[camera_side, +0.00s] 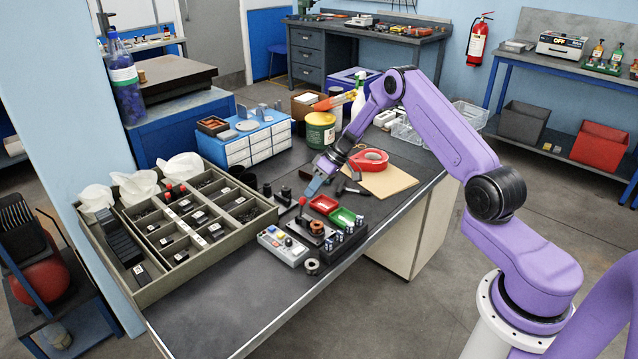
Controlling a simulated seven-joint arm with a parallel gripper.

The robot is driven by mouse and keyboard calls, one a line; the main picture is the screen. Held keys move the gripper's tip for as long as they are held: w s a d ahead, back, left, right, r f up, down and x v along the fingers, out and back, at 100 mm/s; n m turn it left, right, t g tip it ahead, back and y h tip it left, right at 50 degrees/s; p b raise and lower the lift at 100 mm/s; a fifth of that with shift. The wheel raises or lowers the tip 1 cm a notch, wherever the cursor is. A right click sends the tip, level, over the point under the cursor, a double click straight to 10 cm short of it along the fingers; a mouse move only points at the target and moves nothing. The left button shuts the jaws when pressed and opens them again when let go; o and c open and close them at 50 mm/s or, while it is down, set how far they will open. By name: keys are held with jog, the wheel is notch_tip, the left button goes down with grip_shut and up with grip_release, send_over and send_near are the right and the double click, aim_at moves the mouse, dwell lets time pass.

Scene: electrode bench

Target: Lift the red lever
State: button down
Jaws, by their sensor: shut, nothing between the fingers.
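A small red ball knob (302,200), which looks like the end of the red lever, shows at the middle of the bench, left of the red tray. Its arm and mount are too small to make out clearly. My gripper (314,187) points down and to the left just above and to the right of this knob. Its fingers are shut with nothing between them. A small gap seems to lie between the fingertips and the knob, but I cannot tell the depth for sure.
A grey control box (283,246) and a black electrode board (320,236) stand in front. Red tray (323,204) and green tray (342,217) sit close to the right. A compartment tray (180,262) fills the left. The front left bench top (225,315) is clear.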

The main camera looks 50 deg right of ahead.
jog(key=shift+a, duration=0.2)
jog(key=shift+a+r+h, duration=0.3)
jog(key=shift+a+h, duration=0.1)
jog(key=shift+a, duration=0.2)
jog(key=shift+a+r+h, duration=0.25)
jog(key=shift+a+h, duration=0.15)
jog(key=shift+a, duration=0.15)
